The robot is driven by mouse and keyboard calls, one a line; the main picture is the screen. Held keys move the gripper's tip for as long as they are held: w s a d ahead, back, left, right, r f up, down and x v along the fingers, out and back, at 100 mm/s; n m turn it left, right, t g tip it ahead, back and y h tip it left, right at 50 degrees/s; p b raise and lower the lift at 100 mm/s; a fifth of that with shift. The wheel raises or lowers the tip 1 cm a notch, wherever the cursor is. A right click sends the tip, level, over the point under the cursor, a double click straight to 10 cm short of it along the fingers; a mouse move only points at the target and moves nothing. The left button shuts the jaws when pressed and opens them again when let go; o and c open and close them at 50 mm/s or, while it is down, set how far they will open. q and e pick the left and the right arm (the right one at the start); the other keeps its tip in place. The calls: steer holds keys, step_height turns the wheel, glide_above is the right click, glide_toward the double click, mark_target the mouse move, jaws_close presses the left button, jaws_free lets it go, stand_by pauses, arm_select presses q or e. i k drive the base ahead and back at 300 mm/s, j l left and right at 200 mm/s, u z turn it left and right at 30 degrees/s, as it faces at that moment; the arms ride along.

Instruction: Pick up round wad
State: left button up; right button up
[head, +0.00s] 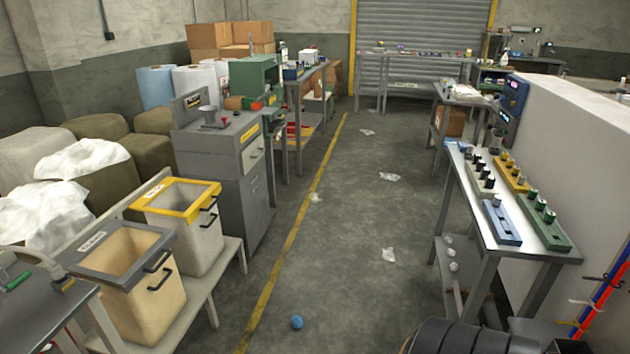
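A small round blue wad (297,322) lies on the concrete floor at the bottom centre of the head view, right of the yellow floor line. Several flatter, crumpled clear or white scraps lie farther up the aisle, one of them at mid-floor (388,254). A few small round whitish pieces (451,253) show low under the right bench; I cannot tell exactly what they are. Neither of my grippers can be made out in the head view.
Two bins, one yellow-rimmed (176,213) and one grey-rimmed (125,287), stand on a low bench at left. A grey cabinet (214,155) stands beyond. A metal bench (470,190) stands at right. A black ribbed object (460,339) is at the bottom. The aisle between is mostly clear.

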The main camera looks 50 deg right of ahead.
mark_target(297, 322)
steer(key=z, duration=1.6)
steer(key=i+l, duration=0.1)
